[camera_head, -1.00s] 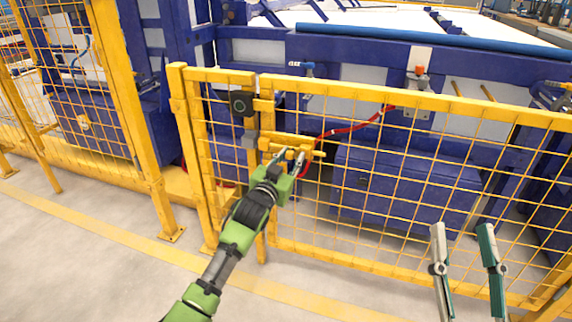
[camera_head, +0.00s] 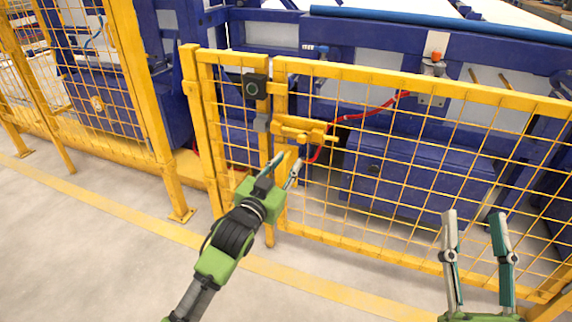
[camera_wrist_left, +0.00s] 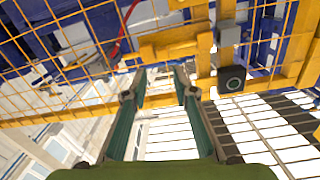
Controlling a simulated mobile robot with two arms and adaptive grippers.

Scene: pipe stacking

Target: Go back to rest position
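My left gripper (camera_head: 284,171) is green with two thin fingers, and it is open and empty. It is in front of the yellow fence, just below the yellow gate latch (camera_head: 300,130), apart from it as far as I can tell. In the left wrist view its two fingers (camera_wrist_left: 159,82) stand apart with nothing between them, and the latch (camera_wrist_left: 172,42) is ahead of them. My right gripper (camera_head: 476,219) points up at the lower right of the head view. Its fingers are apart and empty.
A yellow mesh fence gate (camera_head: 400,185) stands before blue machinery (camera_head: 420,175). A black box with a round button (camera_head: 254,87) sits by the gate post. A red cable (camera_head: 350,118) hangs behind the latch. The grey floor (camera_head: 90,250) at left is clear.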

